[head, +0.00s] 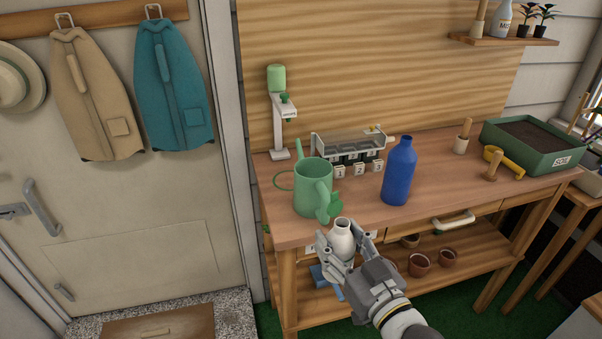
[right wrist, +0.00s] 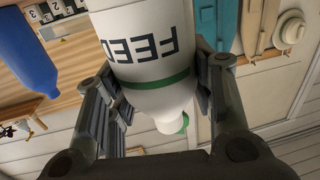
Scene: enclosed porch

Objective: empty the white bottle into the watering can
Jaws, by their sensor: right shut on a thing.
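The white bottle (head: 342,244) is in my right gripper (head: 345,262), in front of the bench's front edge. It looks roughly upright, with its open mouth at the top. In the right wrist view the bottle (right wrist: 150,62) shows "FEED" lettering upside down, a green band and a green-edged neck, with the fingers on both sides. The green watering can (head: 312,187) stands on the bench, behind and slightly left of the bottle and apart from it. The contents of both are hidden. My left gripper is in neither view.
A tall blue bottle (head: 399,172) stands right of the can. Behind are a dispenser stand (head: 279,130) and a numbered rack (head: 349,150). A green soil tray (head: 535,143) and yellow scoop (head: 502,161) are at right. Terracotta pots (head: 419,265) sit on the lower shelf.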

